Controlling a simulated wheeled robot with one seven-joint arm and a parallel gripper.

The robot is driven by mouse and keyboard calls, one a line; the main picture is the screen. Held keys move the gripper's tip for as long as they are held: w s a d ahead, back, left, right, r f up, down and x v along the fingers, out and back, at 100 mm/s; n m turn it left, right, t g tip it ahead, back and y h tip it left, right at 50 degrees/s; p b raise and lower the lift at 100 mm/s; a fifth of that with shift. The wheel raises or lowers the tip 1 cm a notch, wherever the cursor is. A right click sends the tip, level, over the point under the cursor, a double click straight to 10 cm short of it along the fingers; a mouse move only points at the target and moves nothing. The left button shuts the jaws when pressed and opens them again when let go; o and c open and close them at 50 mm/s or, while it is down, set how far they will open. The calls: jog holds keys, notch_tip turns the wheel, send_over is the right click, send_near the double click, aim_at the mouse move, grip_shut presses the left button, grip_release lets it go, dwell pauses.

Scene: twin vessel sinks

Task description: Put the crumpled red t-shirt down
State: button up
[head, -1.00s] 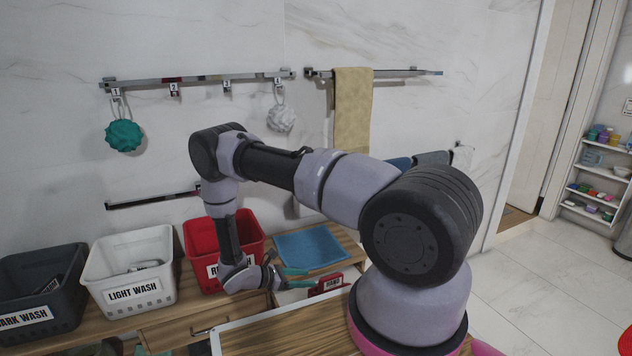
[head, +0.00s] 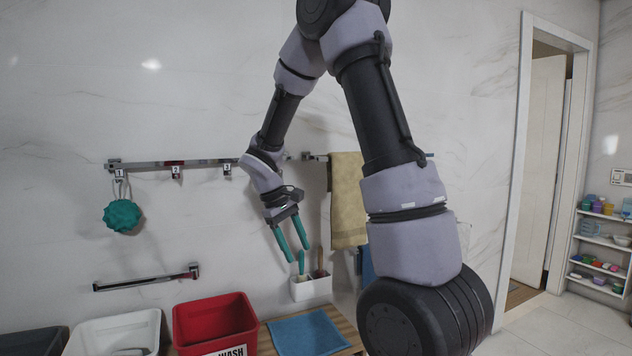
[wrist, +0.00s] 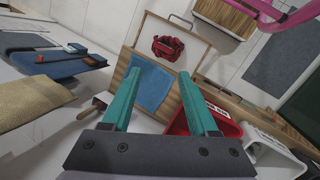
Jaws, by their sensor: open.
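My gripper (head: 296,253) is raised in front of the marble wall, its two teal fingers apart and pointing down. In the wrist view my gripper (wrist: 160,72) is open with nothing between the fingers. A small crumpled red bundle, which looks like the red t-shirt (wrist: 168,47), lies in a pale, wood-edged open space like a pulled-out drawer (wrist: 203,47). It lies beyond the fingertips, apart from them, just past the blue mat (wrist: 153,85). The bundle is not visible in the head view now.
A red wash basket (head: 212,325), a white basket (head: 118,335) and a dark basket stand at the lower left. The blue mat (head: 305,333) lies beside the red one. A hook rail (head: 145,166), tan towel (head: 347,200) and white wall holder (head: 310,288) are near the arm.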

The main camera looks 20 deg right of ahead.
jog(key=s+a+r+m+t+y, duration=0.1)
jog(key=s+r+m+t+y, duration=0.5)
jog(key=s+r, duration=1.1)
notch_tip(320, 180, up, 3)
jog(key=shift+s+a+f+m+t, duration=0.2)
jog(key=shift+a+m+t, duration=0.2)
jog(key=shift+m+t, duration=0.7)
